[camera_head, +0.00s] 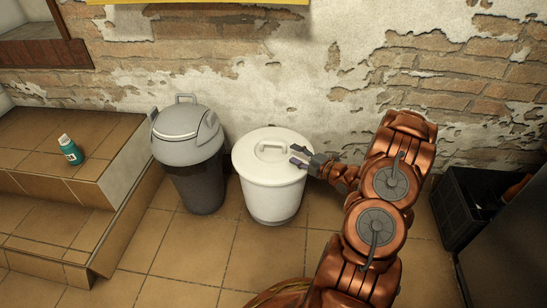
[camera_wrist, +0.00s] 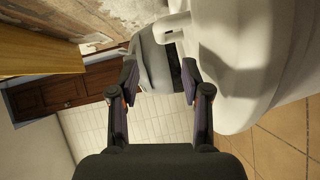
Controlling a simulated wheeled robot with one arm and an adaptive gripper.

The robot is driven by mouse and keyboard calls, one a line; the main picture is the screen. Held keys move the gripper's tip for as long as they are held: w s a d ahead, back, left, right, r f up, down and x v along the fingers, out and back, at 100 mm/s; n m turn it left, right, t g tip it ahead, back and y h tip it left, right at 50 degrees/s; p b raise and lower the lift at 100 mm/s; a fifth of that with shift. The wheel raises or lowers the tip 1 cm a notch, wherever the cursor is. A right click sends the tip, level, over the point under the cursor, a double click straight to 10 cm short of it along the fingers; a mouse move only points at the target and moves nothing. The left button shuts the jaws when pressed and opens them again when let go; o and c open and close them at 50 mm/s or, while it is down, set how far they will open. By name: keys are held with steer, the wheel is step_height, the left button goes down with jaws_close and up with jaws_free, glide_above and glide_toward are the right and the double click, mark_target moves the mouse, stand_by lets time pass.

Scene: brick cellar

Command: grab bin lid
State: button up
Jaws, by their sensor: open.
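A round white bin (camera_head: 270,198) stands on the tiled floor against the wall, with its white lid (camera_head: 252,152) on top. A raised handle (camera_head: 270,146) is at the middle of the lid. My gripper (camera_head: 293,154) is open and empty at the lid's right side, with its fingers pointing left toward the handle. In the wrist view, my gripper (camera_wrist: 160,80) has its two fingers apart with nothing between them. The white lid (camera_wrist: 235,60) fills the right side there, and its handle (camera_wrist: 172,28) shows beyond the fingertips. I cannot tell whether a finger touches the lid.
A grey bin (camera_head: 192,180) with a domed lid stands close left of the white bin; it also shows in the wrist view (camera_wrist: 155,65). Tiled steps (camera_head: 60,185) with a teal bottle (camera_head: 70,151) are at left. A black crate (camera_head: 462,210) is at right. Floor in front is clear.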

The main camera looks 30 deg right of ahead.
mark_target(273, 144)
steer(key=b+x, duration=0.1)
steer(key=x, duration=0.5)
steer(key=shift+b, duration=0.35)
steer(key=shift+b+x, duration=1.1)
steer(key=shift+x, duration=0.75)
steer(key=shift+w+a, duration=0.35)
steer(key=shift+w, duration=0.3)
steer(key=shift+c, duration=0.4)
jaws_close()
